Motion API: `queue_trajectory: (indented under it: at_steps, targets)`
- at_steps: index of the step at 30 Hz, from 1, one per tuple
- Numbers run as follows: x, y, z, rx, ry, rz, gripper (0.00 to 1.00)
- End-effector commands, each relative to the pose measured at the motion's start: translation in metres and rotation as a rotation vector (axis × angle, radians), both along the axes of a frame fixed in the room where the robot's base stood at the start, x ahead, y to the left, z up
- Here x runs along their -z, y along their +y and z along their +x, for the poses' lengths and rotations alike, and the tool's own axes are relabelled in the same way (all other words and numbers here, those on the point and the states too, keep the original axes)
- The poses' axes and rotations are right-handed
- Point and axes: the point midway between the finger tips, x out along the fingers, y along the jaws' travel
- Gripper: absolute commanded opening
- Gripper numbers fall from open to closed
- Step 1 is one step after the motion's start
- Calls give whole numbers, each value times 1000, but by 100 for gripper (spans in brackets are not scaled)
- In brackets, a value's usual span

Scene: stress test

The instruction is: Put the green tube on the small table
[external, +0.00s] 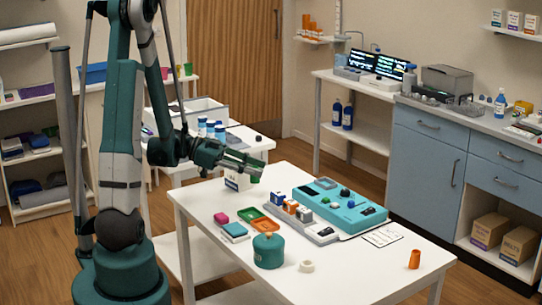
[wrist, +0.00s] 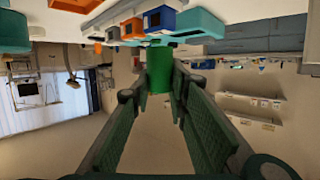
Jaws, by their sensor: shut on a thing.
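My gripper (external: 252,165) reaches out above the far left part of the front white table (external: 345,272). It is shut on the green tube (wrist: 159,72), which sits between the fingertips in the wrist view. In the external view the tube (external: 256,177) shows as a small green piece under the fingertips, partly hidden by them. A smaller white table (external: 180,176) stands behind, at the left, partly hidden by my arm. I cannot tell for sure which table the task means.

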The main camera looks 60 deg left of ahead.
Motion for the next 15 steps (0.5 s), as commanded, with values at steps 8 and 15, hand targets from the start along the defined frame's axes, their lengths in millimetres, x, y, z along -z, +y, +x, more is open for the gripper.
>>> queue_trajectory:
  at_steps: [8,15]
  targets:
    - [30,0,0,0,0,0,9]
    - [53,0,0,0,0,0,9]
